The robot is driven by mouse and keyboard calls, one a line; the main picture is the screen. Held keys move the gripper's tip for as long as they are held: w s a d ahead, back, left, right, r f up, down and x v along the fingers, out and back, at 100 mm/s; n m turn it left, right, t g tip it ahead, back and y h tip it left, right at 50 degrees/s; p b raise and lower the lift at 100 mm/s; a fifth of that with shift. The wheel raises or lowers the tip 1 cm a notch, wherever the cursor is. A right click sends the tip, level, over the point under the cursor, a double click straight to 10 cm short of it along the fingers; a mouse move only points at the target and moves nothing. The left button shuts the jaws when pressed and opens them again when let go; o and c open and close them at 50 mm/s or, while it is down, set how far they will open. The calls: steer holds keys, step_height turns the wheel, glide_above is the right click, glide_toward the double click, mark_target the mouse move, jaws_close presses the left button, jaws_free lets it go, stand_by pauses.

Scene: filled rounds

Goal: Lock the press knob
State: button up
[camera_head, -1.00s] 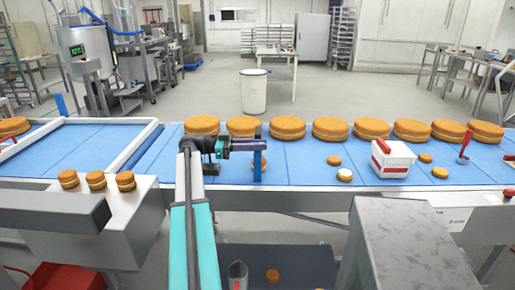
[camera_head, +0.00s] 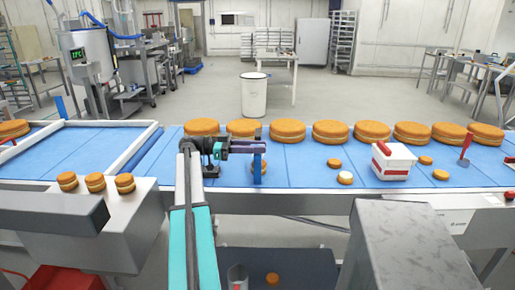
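My gripper (camera_head: 258,148) is at the end of my arm, over the blue belt left of the picture's middle. It is seen side-on, with a dark blue upright part at its tip, and I cannot tell whether its fingers are open or shut. A small orange round (camera_head: 263,168) shows partly behind that upright part; I cannot tell if they touch. No part is plainly marked as the press knob. A small red knob (camera_head: 509,195) sits on the front rail at the far right, well away from my gripper. A red-handled upright piece (camera_head: 467,146) stands on the belt at the right.
Large orange rounds (camera_head: 330,131) line the belt's far side. A white and red box (camera_head: 393,161) and several small rounds (camera_head: 345,177) are on the right part of the belt. Three small rounds (camera_head: 96,182) sit on the left ledge. A grey block (camera_head: 410,245) stands at front right.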

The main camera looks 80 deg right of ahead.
steer(key=w+a+b, duration=0.1)
steer(key=w+b, duration=0.2)
steer(key=w, duration=0.8)
steer(key=shift+f+b, duration=0.2)
steer(key=shift+b, duration=0.2)
steer(key=w+b, duration=0.2)
steer(key=b, duration=0.4)
steer(key=shift+a, duration=0.15)
steer(key=shift+w+r+b, duration=0.15)
steer(key=shift+w+b, duration=0.05)
steer(key=shift+b, duration=0.65)
steer(key=shift+r, duration=0.15)
